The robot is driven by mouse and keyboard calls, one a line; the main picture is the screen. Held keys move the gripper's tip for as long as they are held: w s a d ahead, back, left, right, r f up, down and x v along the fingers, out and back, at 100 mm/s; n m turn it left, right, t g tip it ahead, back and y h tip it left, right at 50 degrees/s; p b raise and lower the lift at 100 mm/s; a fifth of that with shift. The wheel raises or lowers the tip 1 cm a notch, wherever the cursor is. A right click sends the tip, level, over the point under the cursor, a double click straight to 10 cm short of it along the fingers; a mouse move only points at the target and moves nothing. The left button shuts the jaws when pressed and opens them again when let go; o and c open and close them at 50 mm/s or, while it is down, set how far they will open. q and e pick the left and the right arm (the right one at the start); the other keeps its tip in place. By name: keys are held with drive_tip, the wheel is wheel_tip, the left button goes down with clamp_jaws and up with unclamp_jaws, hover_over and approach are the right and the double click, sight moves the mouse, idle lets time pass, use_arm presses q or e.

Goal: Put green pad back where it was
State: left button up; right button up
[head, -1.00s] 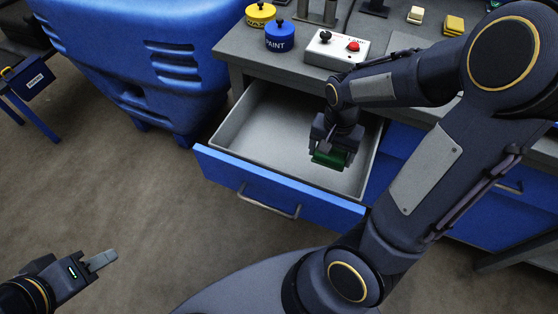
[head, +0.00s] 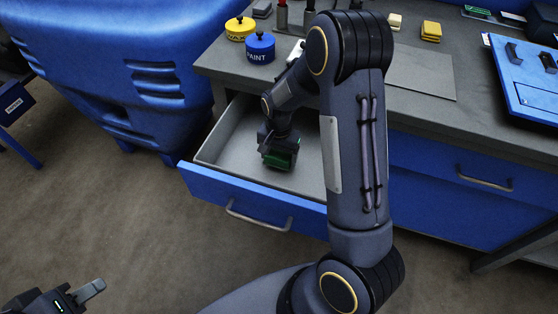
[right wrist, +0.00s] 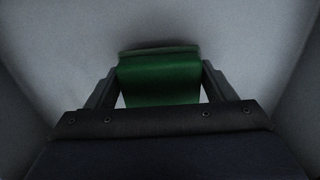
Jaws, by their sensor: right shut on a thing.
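The green pad (head: 277,160) is held in my right gripper (head: 278,152), inside the open drawer (head: 226,148). In the right wrist view the green pad (right wrist: 160,78) sits between the two fingers of my right gripper (right wrist: 160,85), with the pale drawer floor (right wrist: 245,50) behind it. I cannot tell whether the pad touches the floor. The drawer looks otherwise empty, though my right arm hides part of it. My left gripper (head: 92,290) is at the lower left, over the floor and away from the drawer; its fingers look close together, but their gap is not clear.
On the counter (head: 420,75) stand a yellow tin (head: 240,30), a blue PAINT tin (head: 260,48), a yellow block (head: 431,31) and a cream block (head: 394,21). A blue panel (head: 525,80) lies at right. A large blue bin (head: 120,70) stands left of the drawer.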

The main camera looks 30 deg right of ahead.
sight(279, 162)
wheel_tip(279, 162, down, 3)
drive_tip(key=shift+r, duration=0.15)
drive_tip(key=o, duration=1)
